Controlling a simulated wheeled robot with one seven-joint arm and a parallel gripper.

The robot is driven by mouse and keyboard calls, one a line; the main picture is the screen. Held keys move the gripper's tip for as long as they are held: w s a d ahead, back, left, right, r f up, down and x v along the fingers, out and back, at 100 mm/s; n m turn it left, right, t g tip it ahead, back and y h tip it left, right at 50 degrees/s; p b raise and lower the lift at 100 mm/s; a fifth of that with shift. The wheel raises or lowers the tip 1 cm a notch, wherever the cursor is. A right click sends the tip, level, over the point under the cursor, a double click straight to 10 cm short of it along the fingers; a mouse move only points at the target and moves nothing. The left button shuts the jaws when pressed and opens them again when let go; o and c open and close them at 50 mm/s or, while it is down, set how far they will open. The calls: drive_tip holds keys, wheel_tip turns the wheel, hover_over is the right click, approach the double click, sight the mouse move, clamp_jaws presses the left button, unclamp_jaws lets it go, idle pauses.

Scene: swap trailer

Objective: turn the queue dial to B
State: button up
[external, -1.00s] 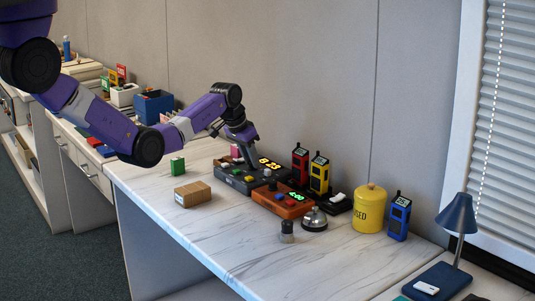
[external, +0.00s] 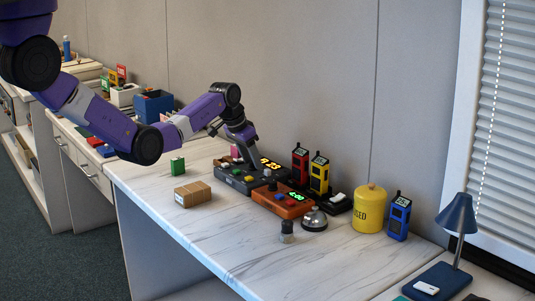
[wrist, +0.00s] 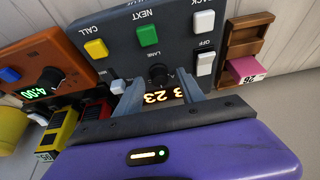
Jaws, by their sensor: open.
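The queue dial (wrist: 158,74) is a small black knob on a dark grey control panel (wrist: 110,30); it shows in the wrist view just beyond my fingertips. My gripper (wrist: 159,86) is open, with one finger on each side of the dial, and I cannot tell if either finger touches it. An amber lit display (wrist: 160,96) ending in 23 sits between the fingers, partly covered. In the external view my gripper (external: 250,166) is over the panel (external: 238,181), and the dial is hidden. The dial's pointer is too dark to read.
Red and yellow handsets (external: 320,174) stand behind.

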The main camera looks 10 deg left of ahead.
sight(244, 172)
drive_tip(key=v, duration=0.7)
drive_tip(key=shift+r, duration=0.35)
drive_tip(key=shift+s+a, duration=0.1)
drive_tip(key=shift+a, duration=0.05)
